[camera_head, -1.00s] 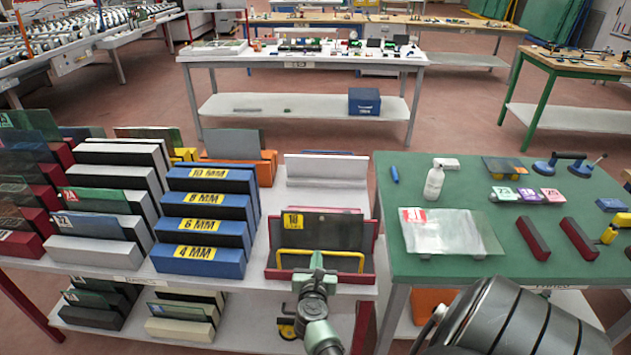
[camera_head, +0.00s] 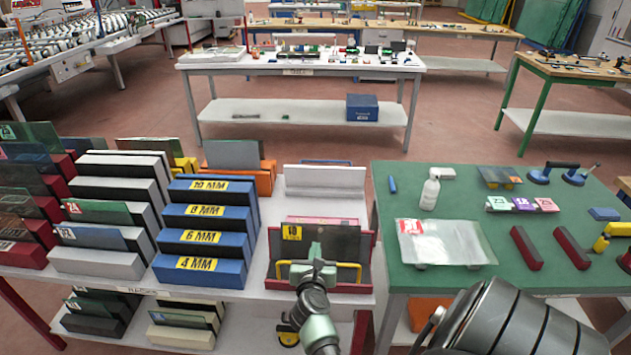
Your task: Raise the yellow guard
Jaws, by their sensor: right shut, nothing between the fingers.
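The yellow guard (camera_head: 348,265) is a bent yellow bar low across the front of a red-edged rack (camera_head: 371,275). The rack holds a dark glass sheet (camera_head: 342,243) and a yellow tag marked 18. My right gripper (camera_head: 316,254) is shut and empty. It comes up from below, in front of the rack, and covers the middle of the guard. I cannot tell whether it touches the guard. My left gripper is not in view.
Blue stepped racks (camera_head: 203,270) marked in millimetres stand close on the left. A green-topped table (camera_head: 400,275) on the right carries a spray bottle (camera_head: 430,190), a clear-wrapped sheet (camera_head: 444,244) and red blocks. A white ledge (camera_head: 323,178) is behind the rack.

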